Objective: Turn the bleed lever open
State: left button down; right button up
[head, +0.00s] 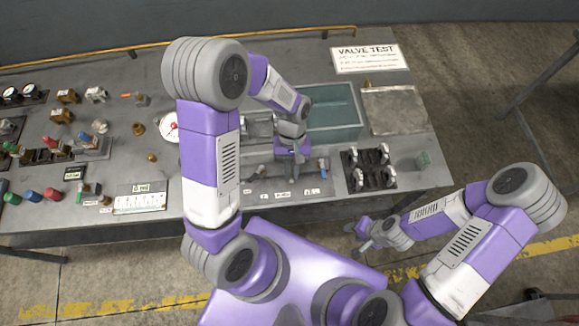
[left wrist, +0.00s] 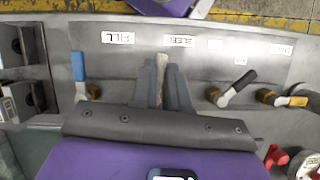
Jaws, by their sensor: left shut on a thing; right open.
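The bleed lever (left wrist: 162,65) is a pale, narrow handle under the BLEED label (left wrist: 181,41) in the left wrist view. My left gripper (left wrist: 161,88) is shut on it, with a dark finger on each side. The lever's base is hidden by the fingers. In the head view my left gripper (head: 291,151) is over the valve panel, and the lever cannot be made out there. My right gripper (head: 359,237) is open and empty, off the front of the bench.
Beside the bleed lever are a blue lever (left wrist: 78,66) at FILL, a black lever (left wrist: 243,80) and a yellow lever (left wrist: 292,101). A teal tank (head: 335,112) is behind. A black clamp block (head: 369,169) stands right of the panel. A gauge (head: 170,127) stands left.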

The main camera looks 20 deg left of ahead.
aim_at(292, 164)
pick_arm(q)
jog(key=shift+w+d+n+h, duration=0.15)
jog(key=shift+n+h, duration=0.15)
jog(key=shift+n, duration=0.4)
jog(key=shift+t, duration=0.3)
jog(key=c, duration=1.1)
grip_release()
jog(key=shift+r, duration=0.1)
jog(key=p+v, duration=0.1)
jog(key=v, duration=0.6)
jog(key=shift+w+r, duration=0.2)
jog(key=shift+s+f, duration=0.1)
